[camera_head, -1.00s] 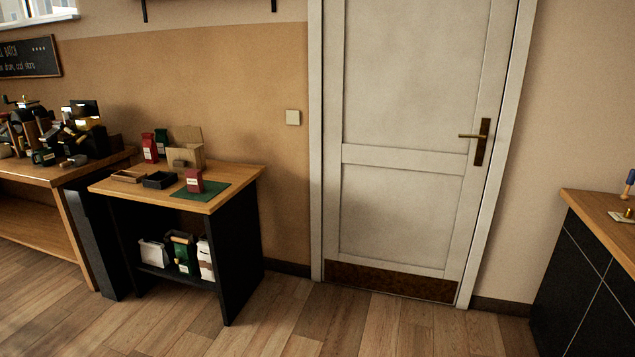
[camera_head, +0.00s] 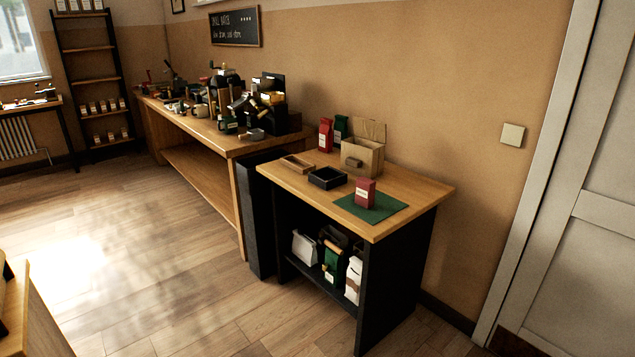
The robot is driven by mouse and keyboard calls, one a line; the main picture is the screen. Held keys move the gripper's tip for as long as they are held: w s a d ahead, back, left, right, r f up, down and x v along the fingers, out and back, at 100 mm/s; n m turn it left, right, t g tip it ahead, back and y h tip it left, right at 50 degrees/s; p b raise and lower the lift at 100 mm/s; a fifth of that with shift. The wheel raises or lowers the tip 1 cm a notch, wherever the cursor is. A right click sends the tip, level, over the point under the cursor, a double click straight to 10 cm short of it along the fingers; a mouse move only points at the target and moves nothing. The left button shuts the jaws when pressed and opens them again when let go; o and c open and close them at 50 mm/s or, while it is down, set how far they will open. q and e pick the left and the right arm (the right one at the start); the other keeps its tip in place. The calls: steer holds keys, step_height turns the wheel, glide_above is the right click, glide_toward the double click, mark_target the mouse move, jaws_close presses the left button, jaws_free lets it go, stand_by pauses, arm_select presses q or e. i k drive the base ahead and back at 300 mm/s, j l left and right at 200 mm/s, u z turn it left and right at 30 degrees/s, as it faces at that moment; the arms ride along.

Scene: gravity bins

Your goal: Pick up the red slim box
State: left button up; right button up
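Two red boxes with pale labels stand on the small wood-topped table (camera_head: 425,195). One red box (camera_head: 365,193) stands upright on a green mat (camera_head: 386,212) near the front right of the top. The other, taller and slimmer-looking red box (camera_head: 326,135) stands upright at the back left, beside a dark green box (camera_head: 341,128). I cannot tell for certain which one the task calls the slim box. Neither of my grippers is in view.
An open cardboard box (camera_head: 361,160), a black tray (camera_head: 327,179) and a wooden tray (camera_head: 297,164) share the tabletop. Bags stand on its lower shelf. A long cluttered workbench (camera_head: 190,126) runs left of it. A counter (camera_head: 28,315) is at lower left. Open floor (camera_head: 160,240) lies between.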

mark_target(364, 188)
steer(key=i+j, duration=0.15)
steer(key=i, duration=0.35)
steer(key=i+j, duration=0.2)
steer(key=i, duration=0.3)
steer(key=z, duration=0.05)
